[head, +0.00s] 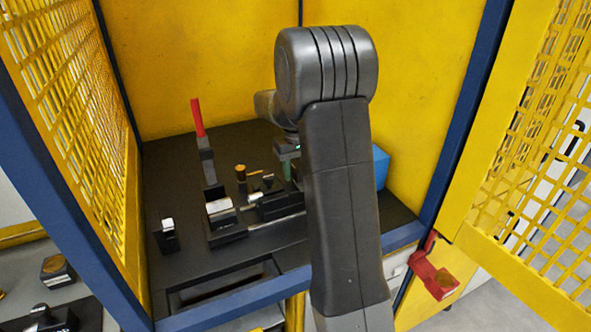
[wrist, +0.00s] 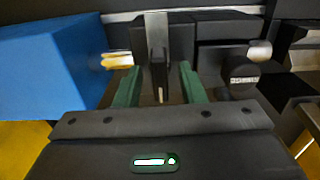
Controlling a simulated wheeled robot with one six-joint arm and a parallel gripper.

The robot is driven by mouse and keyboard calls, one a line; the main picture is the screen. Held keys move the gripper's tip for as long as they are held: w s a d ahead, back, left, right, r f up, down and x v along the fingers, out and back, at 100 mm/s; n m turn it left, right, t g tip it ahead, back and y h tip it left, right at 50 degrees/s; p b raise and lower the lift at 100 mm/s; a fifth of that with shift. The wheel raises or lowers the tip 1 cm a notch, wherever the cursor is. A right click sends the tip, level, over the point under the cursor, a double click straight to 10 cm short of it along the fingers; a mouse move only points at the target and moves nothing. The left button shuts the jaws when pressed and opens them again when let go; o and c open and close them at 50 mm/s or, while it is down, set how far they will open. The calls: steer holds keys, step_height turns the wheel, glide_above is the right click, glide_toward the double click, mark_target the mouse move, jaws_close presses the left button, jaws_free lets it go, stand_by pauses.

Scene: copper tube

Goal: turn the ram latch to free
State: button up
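In the wrist view, a small dark upright lever, which looks like the ram latch (wrist: 158,68), stands in front of a pale metal plate (wrist: 156,24). My gripper (wrist: 160,80) is open, with one green finger on each side of the lever and visible gaps between. I cannot tell how deep the fingers reach around it. In the head view my gripper (head: 288,162) is over the fixture at the back of the black bench, and my arm hides part of it. The latch cannot be made out clearly there.
A blue block (head: 381,167) sits right of my gripper; it fills the left of the wrist view (wrist: 50,62). A red-handled lever (head: 198,118) stands at the back left. A round dark knob (wrist: 243,76) is right of the fingers. Yellow mesh doors (head: 75,120) flank the cell.

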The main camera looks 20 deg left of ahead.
step_height(320, 180, up, 14)
steer(key=b, duration=0.1)
stand_by(0.5)
steer(key=shift+f, duration=0.25)
step_height(320, 180, down, 14)
steer(key=shift+r+p, duration=0.15)
steer(key=shift+p, duration=0.4)
